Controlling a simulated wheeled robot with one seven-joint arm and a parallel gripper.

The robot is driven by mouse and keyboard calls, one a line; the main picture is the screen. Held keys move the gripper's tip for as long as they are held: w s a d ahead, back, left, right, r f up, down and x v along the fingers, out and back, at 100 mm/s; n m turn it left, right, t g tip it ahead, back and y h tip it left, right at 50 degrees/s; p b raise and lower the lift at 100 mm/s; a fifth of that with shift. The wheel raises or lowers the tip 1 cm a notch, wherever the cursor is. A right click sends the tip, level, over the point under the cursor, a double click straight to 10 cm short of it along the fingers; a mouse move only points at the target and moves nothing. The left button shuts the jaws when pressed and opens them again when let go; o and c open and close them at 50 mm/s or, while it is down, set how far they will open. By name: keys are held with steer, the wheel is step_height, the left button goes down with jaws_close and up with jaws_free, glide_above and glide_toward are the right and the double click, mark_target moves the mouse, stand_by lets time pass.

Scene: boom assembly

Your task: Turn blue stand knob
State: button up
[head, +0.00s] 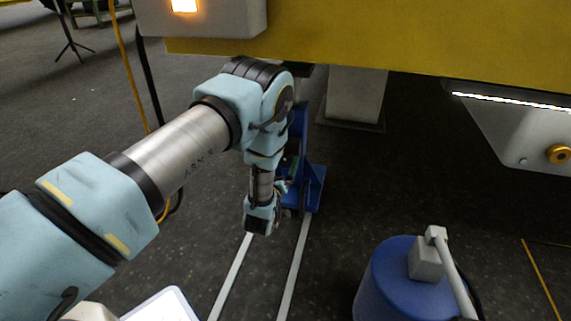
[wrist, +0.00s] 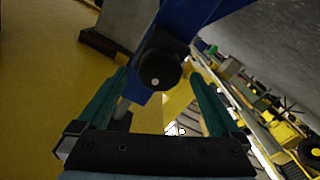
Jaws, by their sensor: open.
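The blue stand (head: 316,187) is on the dark floor under the yellow beam in the head view, partly hidden by my arm. In the wrist view the blue stand (wrist: 187,18) fills the top middle. My gripper (wrist: 160,64) is open. Its two green fingers point at the stand, one on each side of the knob, with visible gaps on both sides. I cannot tell how far the fingertips reach along the knob's depth. In the head view the knob is hidden behind my arm.
The yellow beam (head: 420,48) hangs low over the stand. A grey block (head: 355,95) stands behind it. A blue drum (head: 395,280) with a grey handle is at the lower right. Two white floor strips (head: 294,268) run towards the stand. Cables hang at the left.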

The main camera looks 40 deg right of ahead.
mark_target(284, 161)
steer(key=shift+b+x, duration=0.45)
steer(key=shift+x, duration=1.35)
steer(key=c, duration=1.3)
